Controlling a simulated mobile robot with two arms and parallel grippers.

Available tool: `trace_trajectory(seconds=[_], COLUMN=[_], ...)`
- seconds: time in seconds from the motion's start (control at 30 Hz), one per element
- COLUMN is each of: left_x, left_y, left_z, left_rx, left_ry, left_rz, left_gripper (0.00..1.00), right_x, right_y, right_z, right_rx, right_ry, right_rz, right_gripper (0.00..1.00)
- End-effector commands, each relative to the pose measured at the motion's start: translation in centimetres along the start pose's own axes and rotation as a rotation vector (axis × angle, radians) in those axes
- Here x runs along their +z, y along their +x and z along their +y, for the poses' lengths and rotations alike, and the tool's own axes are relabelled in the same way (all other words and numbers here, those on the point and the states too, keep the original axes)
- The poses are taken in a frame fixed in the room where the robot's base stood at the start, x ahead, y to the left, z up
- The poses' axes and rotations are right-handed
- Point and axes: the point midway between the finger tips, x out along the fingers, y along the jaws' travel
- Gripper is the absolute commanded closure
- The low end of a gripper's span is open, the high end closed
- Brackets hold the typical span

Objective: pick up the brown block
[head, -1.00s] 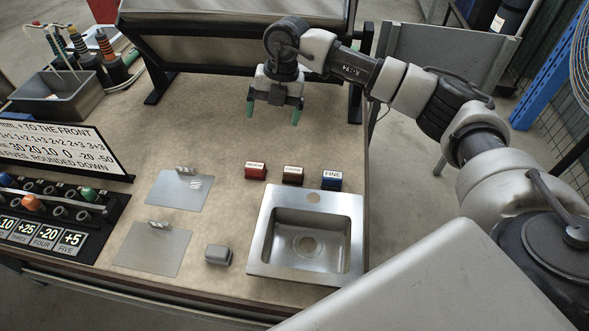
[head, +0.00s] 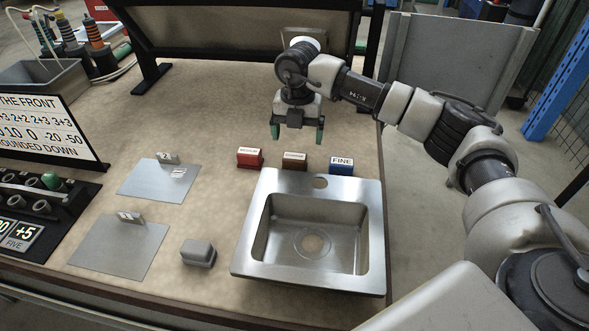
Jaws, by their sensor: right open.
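The brown block (head: 294,161) stands on the table just behind the sink's back rim, with a pale label on its top. It sits between a red block (head: 249,158) on its left and a blue block (head: 341,166) marked FINE on its right. My right gripper (head: 298,132) is open and empty, its green-tipped fingers pointing down. It appears just behind and above the brown block, apart from it. My left gripper is not in view.
A steel sink (head: 312,232) lies in front of the blocks. A grey block (head: 198,253) and two metal plates (head: 158,181) with small labelled stands are to the left. A dark-framed panel (head: 215,30) rises at the back.

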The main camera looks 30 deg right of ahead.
Motion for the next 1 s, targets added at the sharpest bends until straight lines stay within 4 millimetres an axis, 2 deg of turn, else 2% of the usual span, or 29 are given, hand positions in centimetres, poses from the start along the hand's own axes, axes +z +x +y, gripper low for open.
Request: trace_trajectory(seconds=[0.1, 0.37, 0.63, 0.77, 0.97, 1.0], left_x=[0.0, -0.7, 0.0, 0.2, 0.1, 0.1], left_y=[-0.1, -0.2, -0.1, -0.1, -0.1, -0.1], left_z=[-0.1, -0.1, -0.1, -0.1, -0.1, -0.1], left_rx=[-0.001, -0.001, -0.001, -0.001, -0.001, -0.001], left_ry=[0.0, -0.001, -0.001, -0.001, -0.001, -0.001], left_rz=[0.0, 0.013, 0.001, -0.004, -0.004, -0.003], left_gripper=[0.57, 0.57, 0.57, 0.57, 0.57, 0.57], right_x=[0.0, 0.0, 0.4, 0.4, 0.4, 0.4], right_y=[2.0, 4.2, 8.0, 8.8, 8.9, 8.9], right_z=[0.0, 0.2, 0.8, 0.7, 0.8, 0.8], right_rx=[-0.002, -0.001, -0.001, -0.001, 0.0, 0.0], right_ry=[0.0, -0.001, 0.0, 0.0, -0.001, -0.001], right_rz=[0.003, 0.002, 0.002, 0.001, 0.001, 0.001], right_gripper=[0.08, 0.08, 0.08, 0.08, 0.08, 0.13])
